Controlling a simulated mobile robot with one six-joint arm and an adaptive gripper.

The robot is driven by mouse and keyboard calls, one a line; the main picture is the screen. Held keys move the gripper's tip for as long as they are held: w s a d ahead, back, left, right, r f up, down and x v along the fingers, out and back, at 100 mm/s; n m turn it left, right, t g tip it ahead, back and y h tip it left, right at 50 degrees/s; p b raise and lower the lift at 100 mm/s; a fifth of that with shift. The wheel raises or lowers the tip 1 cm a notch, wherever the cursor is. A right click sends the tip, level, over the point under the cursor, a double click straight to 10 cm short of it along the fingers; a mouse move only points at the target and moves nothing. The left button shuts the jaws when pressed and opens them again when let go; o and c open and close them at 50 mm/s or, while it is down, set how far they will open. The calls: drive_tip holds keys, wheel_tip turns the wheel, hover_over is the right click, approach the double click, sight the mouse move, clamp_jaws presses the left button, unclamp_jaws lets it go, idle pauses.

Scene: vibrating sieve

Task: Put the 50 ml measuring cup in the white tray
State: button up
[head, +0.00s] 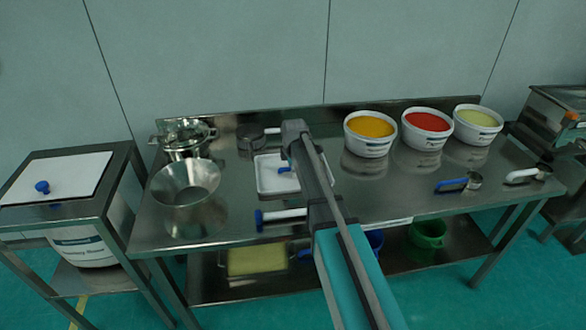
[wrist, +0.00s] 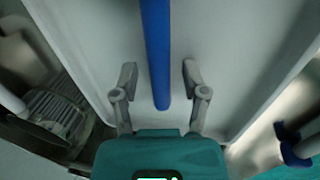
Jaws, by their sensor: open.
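The white tray (head: 262,184) lies on the steel table, partly behind my arm. In the wrist view the white tray (wrist: 232,100) fills most of the picture. A blue handle (wrist: 156,50) lies over the tray floor and shows as a small blue piece in the head view (head: 284,169). Its cup end is out of sight, and I cannot read a size on it. My gripper (wrist: 160,78) is open, with one finger on each side of the handle's near end and visible gaps. Another blue-handled measuring cup (head: 472,181) and a white-handled one (head: 527,175) lie at the table's right.
A steel funnel-like bowl (head: 185,184) and a lidded steel vessel (head: 184,139) stand to the left. A blue-and-white tool (head: 280,215) lies in front of the tray. Tubs of yellow (head: 368,150), red (head: 427,143) and pale powder (head: 478,138) stand at the back right.

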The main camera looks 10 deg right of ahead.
drive_tip(key=shift+r, duration=0.1)
wheel_tip(320, 180, up, 12)
drive_tip(key=s+p, duration=0.2)
drive_tip(key=p, duration=1)
drive_tip(key=shift+s, duration=0.15)
drive_tip(key=shift+s, duration=0.15)
idle(0.5)
drive_tip(key=s+d+m+g, duration=0.2)
drive_tip(key=s+m, duration=1.6)
drive_tip(key=s, duration=0.9)
drive_tip(key=shift+d+f, duration=0.3)
